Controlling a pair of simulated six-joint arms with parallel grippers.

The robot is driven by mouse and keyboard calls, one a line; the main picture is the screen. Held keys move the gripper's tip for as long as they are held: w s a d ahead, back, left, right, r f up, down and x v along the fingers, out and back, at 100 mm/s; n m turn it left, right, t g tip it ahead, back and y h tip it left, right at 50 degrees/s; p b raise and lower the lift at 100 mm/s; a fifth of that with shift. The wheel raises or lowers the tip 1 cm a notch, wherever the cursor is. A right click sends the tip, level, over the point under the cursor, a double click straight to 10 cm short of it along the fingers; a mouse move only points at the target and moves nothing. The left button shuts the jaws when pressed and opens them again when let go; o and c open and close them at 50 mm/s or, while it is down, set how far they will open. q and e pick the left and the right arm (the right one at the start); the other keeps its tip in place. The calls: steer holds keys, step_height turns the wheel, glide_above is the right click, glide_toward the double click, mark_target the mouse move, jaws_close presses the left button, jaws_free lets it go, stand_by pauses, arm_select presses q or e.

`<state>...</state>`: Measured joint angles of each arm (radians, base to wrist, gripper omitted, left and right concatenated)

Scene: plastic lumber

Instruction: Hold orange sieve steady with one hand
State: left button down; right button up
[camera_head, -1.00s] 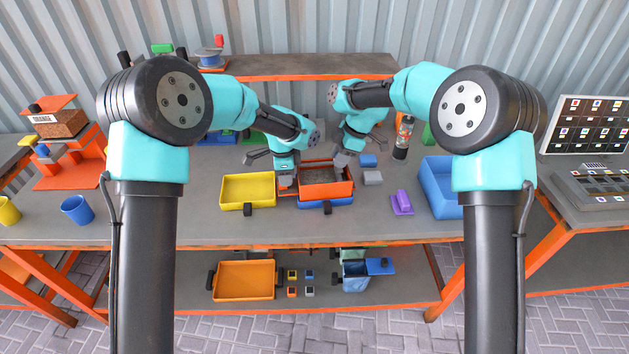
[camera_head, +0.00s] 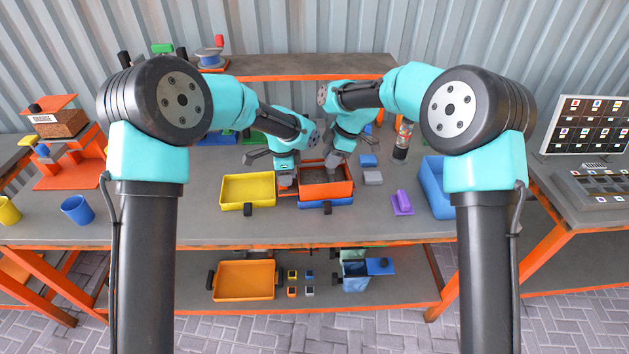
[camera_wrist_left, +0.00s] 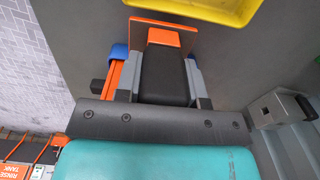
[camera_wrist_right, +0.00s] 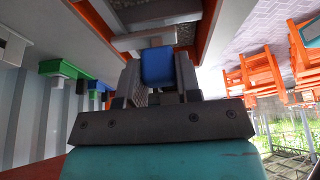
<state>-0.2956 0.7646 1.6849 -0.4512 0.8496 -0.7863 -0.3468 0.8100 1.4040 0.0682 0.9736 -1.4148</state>
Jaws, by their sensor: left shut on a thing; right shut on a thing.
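The orange sieve (camera_head: 340,190) sits on a blue tray (camera_head: 322,204) in the middle of the table, with dark grey material inside. My left gripper (camera_head: 287,182) is at the sieve's left side. In the left wrist view, its fingers are shut around a black handle (camera_wrist_left: 165,75) with an orange plate at its end, beside the sieve's orange edge (camera_wrist_left: 128,75). My right gripper (camera_head: 335,162) is over the back of the sieve. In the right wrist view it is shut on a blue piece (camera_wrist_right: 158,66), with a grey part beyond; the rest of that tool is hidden.
A yellow tray (camera_head: 237,205) lies just left of the sieve. To the right are a grey block (camera_head: 372,178), a purple handled block (camera_head: 402,205) and a blue bin (camera_head: 436,172). A dark bottle (camera_head: 402,145) stands behind.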

steer(key=shift+s+a, duration=0.15)
steer(key=shift+a, duration=0.75)
steer(key=shift+s+a, duration=0.15)
steer(key=shift+a, duration=0.75)
steer(key=shift+d, duration=0.1)
steer(key=w+d, duration=0.1)
steer(key=d, duration=0.5)
stand_by(0.3)
steer(key=shift+a, duration=0.1)
stand_by(0.4)
steer(key=s+a, duration=0.1)
steer(key=a, duration=0.5)
stand_by(0.8)
steer(key=shift+d, duration=0.15)
stand_by(0.3)
steer(key=w+d, duration=0.1)
steer(key=d, duration=0.5)
stand_by(0.8)
steer(key=shift+a, duration=0.1)
stand_by(0.4)
